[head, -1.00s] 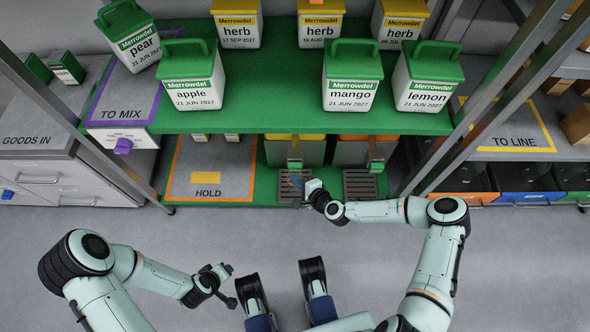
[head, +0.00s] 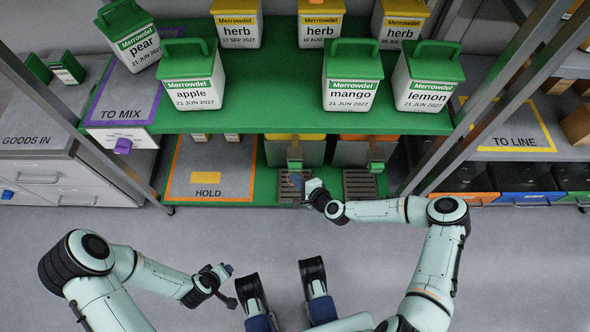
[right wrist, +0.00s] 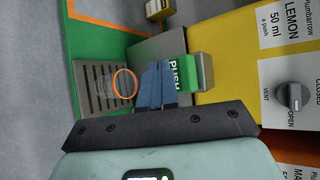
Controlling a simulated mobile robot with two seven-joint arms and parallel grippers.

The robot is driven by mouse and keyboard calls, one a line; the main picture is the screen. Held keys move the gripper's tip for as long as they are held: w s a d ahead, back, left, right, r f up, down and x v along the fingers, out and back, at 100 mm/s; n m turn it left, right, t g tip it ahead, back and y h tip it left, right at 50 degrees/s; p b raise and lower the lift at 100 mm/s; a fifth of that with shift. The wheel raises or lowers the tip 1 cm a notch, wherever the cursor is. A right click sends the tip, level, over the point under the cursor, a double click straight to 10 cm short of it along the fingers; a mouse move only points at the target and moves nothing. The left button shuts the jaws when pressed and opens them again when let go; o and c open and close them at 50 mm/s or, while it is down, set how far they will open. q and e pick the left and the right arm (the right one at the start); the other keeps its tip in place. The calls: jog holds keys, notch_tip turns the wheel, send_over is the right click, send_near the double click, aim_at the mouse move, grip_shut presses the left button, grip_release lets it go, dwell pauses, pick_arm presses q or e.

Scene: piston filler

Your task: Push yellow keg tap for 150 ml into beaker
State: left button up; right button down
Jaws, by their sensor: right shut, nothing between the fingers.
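The yellow keg (head: 300,150) stands under the green shelf. It fills the right of the right wrist view (right wrist: 235,65), with a label reading LEMON, 50 ml a push. Its green tap lever marked PUSH (right wrist: 174,72) is right beside my fingertips; I cannot tell whether they touch it. My right gripper (right wrist: 155,80) is shut and empty, and shows in front of the tap in the head view (head: 297,181). The beaker, clear with an orange rim (right wrist: 125,83), is over the drip tray (right wrist: 97,88); its fill is unclear. My left gripper (head: 229,284) is low at left, its jaws unclear.
A grey vent knob (right wrist: 290,96) is on the keg's front. An orange keg (head: 367,151) with a green tap (head: 376,166) and its own drip tray (head: 360,185) stands to the right. The HOLD mat (head: 230,183) lies left. The front floor is clear.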

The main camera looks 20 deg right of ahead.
jog(key=shift+w+d, duration=0.1)
jog(key=shift+w, duration=0.2)
jog(key=shift+w+d+b, duration=0.2)
jog(key=shift+w+b, duration=0.25)
jog(key=shift+w, duration=0.25)
dwell(0.8)
jog(key=shift+s+a+p, duration=0.15)
jog(key=shift+s+p, duration=0.1)
jog(key=shift+s, duration=0.3)
jog(key=shift+s+a+p, duration=0.15)
jog(key=shift+s+p, duration=0.1)
jog(key=shift+s, duration=0.3)
jog(key=s+p, duration=0.1)
jog(key=s, duration=0.1)
jog(key=s+a, duration=0.1)
jog(key=s, duration=0.1)
jog(key=shift+s+a+p, duration=0.2)
jog(key=shift+s+p, duration=0.15)
jog(key=shift+s, duration=0.05)
dwell(3.1)
